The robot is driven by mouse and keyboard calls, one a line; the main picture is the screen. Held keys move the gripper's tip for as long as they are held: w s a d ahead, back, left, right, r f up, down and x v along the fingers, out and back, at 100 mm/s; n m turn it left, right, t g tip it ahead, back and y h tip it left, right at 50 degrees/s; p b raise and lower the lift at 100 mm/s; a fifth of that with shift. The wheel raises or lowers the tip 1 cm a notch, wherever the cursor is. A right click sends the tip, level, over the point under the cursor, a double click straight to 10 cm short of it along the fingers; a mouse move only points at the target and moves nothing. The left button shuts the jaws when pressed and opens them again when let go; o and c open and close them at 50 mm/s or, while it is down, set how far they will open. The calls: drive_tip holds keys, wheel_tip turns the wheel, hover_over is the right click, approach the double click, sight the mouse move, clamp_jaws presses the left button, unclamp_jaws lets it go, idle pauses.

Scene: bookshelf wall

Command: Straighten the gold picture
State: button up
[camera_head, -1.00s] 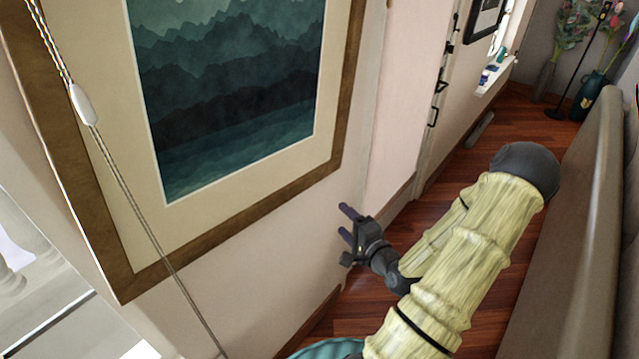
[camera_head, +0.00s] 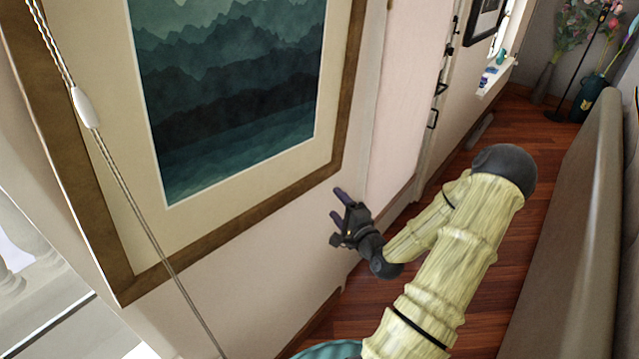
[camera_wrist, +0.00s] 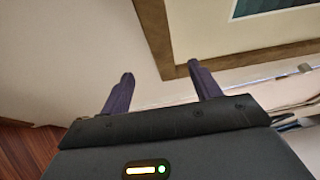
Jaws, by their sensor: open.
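The gold picture (camera_head: 222,238) hangs on the wall at the left in the head view. It has a brown-gold frame, a cream mat and a dark teal print of layered mountains. Its top is cut off by the picture edge. My gripper (camera_head: 338,205) is open and empty, close to the frame's lower right corner. In the wrist view my gripper's two dark purple fingers (camera_wrist: 165,82) are spread, and the frame's lower corner (camera_wrist: 172,70) shows just beyond and between them. The right finger's tip overlaps the frame in that view; I cannot tell if they touch.
A blind cord with a white toggle (camera_head: 86,107) hangs in front of the picture's left side. A grey-brown sofa-like piece (camera_head: 570,220) stands at the right. A smaller black-framed picture (camera_head: 486,20) hangs farther along the wall.

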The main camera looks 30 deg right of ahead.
sight(316, 181)
drive_tip(key=w+p, duration=0.1)
drive_tip(key=w, duration=0.2)
drive_tip(key=w+p, duration=0.1)
drive_tip(key=w, duration=0.3)
drive_tip(key=w+p, duration=0.1)
drive_tip(key=w, duration=0.3)
drive_tip(key=shift+d+f, duration=0.3)
drive_tip(key=shift+d, duration=0.1)
drive_tip(key=shift+c, duration=0.2)
